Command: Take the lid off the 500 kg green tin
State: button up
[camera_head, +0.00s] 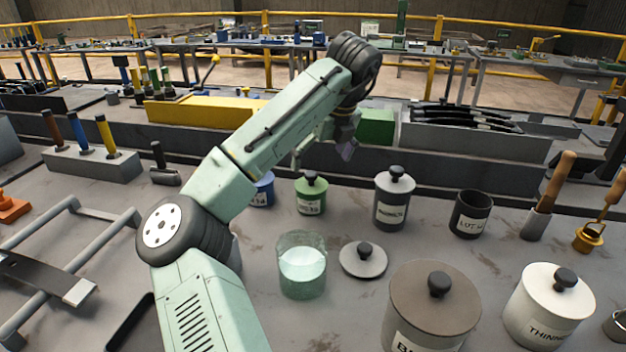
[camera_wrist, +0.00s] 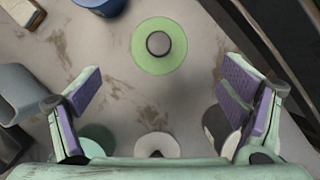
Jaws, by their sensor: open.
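The green tin (camera_head: 311,201) stands upright on the grey bench, with its lid on and a black knob on top. Its label is too small to read surely. In the wrist view I see it from above as a green disc (camera_wrist: 142,52) with a dark round knob (camera_wrist: 158,43) at its middle. My gripper (camera_wrist: 163,92) is open and empty, pointing down; the tin lies ahead of the space between its fingers, towards the top of that view. In the head view my gripper (camera_head: 325,152) is above and behind the tin, apart from it.
A blue tin (camera_head: 263,190) stands close left of the green tin, partly behind my arm. A dark grey lidded tin (camera_head: 391,208) stands to the right. A glass jar (camera_head: 302,277) and a loose grey lid (camera_head: 362,262) are in front. A dark ledge runs behind.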

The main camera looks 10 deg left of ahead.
aim_at(314, 175)
jog(key=p+x, duration=0.2)
jog(key=x, duration=0.5)
jog(key=shift+w+a+f, duration=0.2)
jog(key=shift+a+f, duration=0.05)
jog(key=shift+f, duration=0.05)
jog(key=c, duration=1.2)
